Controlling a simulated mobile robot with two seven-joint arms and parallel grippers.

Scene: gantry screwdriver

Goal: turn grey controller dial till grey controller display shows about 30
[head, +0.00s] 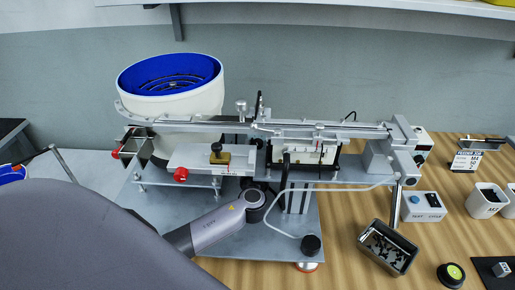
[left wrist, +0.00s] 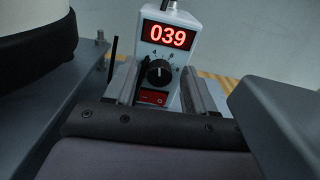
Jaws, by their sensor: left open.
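The grey controller (left wrist: 172,54) fills the upper middle of the left wrist view. Its red display (left wrist: 168,35) reads 039. Below the display is a black dial (left wrist: 159,73) with a pale mark and printed figures around it. My left gripper (left wrist: 160,78) is open. One finger is on the left of the dial and one on the right, with a gap between them; whether either touches the controller cannot be told. In the head view my left arm reaches towards the machine, and I cannot make out its fingers. My right gripper is in neither view.
A red rocker switch (left wrist: 153,97) sits under the dial. In the head view a feeder machine with a blue-lined bowl (head: 170,77) stands on a metal plate. A screw tray (head: 387,249) and a button box (head: 423,207) lie on the wooden table to the right.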

